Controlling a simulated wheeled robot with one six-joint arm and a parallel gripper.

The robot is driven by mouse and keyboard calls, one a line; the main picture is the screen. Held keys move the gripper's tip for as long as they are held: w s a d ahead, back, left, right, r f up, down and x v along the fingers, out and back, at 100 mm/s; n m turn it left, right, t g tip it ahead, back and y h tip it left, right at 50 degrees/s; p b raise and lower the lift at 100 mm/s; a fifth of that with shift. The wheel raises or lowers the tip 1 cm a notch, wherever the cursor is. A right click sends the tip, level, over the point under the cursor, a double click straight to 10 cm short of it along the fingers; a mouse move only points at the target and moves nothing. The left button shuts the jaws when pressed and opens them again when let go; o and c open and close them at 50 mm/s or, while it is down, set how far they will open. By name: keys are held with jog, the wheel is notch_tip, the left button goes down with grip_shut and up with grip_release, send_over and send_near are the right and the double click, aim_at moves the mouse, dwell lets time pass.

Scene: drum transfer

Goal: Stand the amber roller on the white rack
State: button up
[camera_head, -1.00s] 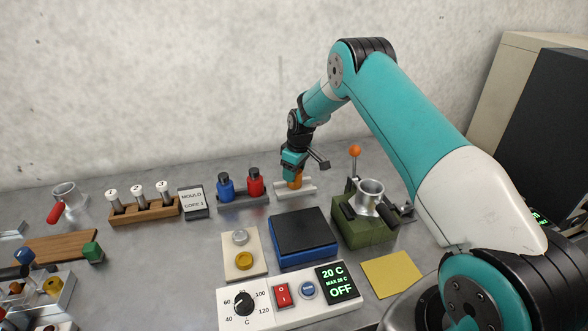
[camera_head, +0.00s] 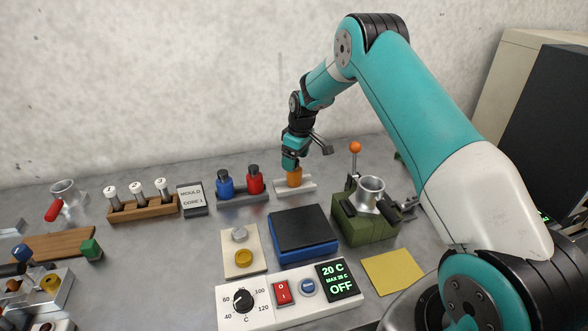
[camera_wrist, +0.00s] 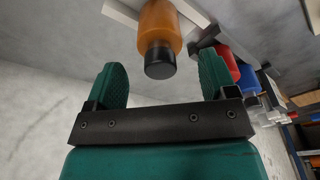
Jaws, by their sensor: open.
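The amber roller (camera_head: 294,178) stands upright on the white rack (camera_head: 308,186) at the back of the bench, right of the blue and red rollers. In the wrist view the amber roller (camera_wrist: 158,30) shows its dark cap toward me, with part of the white rack (camera_wrist: 122,14) behind it. My gripper (camera_head: 290,163) is just above the roller in the head view. Its two green fingers (camera_wrist: 162,85) are spread apart in the wrist view, with nothing between them, and the roller's cap lies just beyond the fingertips.
The blue roller (camera_head: 225,184) and red roller (camera_head: 255,181) stand on a dark rack (camera_head: 243,199) to the left. A green press (camera_head: 364,222) with an orange-knobbed lever (camera_head: 355,147) stands to the right. A blue-and-black plate (camera_head: 303,233) lies in front.

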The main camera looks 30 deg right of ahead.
jog(key=r, duration=0.2)
jog(key=r+b, duration=0.1)
jog(key=r, duration=0.2)
jog(key=s+r, duration=0.1)
jog(key=r, duration=0.1)
jog(key=shift+d+r, duration=0.2)
jog(key=shift+d, duration=0.05)
jog(key=s+a+r+y, duration=0.2)
jog(key=s+a+r, duration=0.9)
jog(key=s+a, duration=0.4)
jog(key=s+a+r, duration=0.1)
jog(key=s+a, duration=0.3)
jog(key=s, duration=0.8)
jog(key=s+a+r+n+g+y, duration=0.1)
jog(key=s+a, duration=0.4)
jog(key=s, duration=0.7)
jog(key=shift+s+a+g, duration=0.3)
jog(key=shift+s, duration=0.1)
jog(key=shift+r, duration=0.1)
